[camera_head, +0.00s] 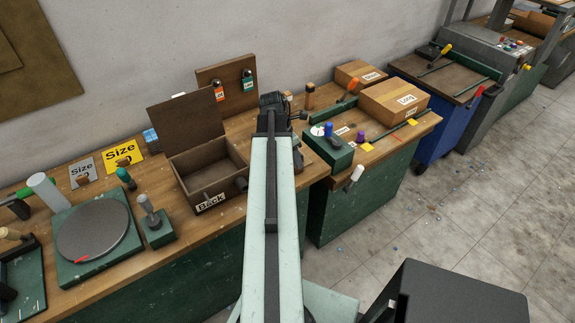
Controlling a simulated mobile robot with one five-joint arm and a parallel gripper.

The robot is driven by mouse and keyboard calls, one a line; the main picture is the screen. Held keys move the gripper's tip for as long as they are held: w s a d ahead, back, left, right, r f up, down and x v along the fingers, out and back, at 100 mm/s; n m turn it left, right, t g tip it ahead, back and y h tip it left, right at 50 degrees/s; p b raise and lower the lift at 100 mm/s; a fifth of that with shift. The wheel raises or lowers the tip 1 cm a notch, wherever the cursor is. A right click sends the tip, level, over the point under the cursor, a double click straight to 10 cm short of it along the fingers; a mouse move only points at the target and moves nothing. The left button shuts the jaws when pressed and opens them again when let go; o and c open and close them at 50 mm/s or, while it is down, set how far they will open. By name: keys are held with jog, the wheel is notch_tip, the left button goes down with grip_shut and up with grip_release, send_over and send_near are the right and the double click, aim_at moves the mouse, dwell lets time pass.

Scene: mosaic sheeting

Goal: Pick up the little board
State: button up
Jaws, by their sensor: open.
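My gripper (275,101), a dark block at the far end of my pale green arm, is over the workbench, right of the open box; its jaws are open, but its fingertips are hard to make out. I cannot tell for sure which thing is the little board. A small brown board (208,75) stands upright near the wall, left of my gripper, with an orange-labelled and a green-labelled item on its front. A yellow "Size" card (123,152) and a grey "Size" card (84,170) stand farther left. My arm hides part of the bench.
An open brown box (205,190) marked "Back" has its lid raised. A round grey turntable (92,230) is at left. A green block (335,153) with coloured pegs and cardboard boxes (394,99) are right of my arm. A blue cart (436,132) stands beyond; the floor at right is open.

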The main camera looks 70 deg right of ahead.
jog(key=b+x, duration=0.2)
jog(key=x, duration=0.1)
jog(key=shift+w+f, duration=0.1)
jog(key=shift+f, duration=0.1)
jog(key=shift+r, duration=0.15)
grip_shut()
jog(key=shift+r+p, duration=0.15)
jog(key=shift+p, duration=0.15)
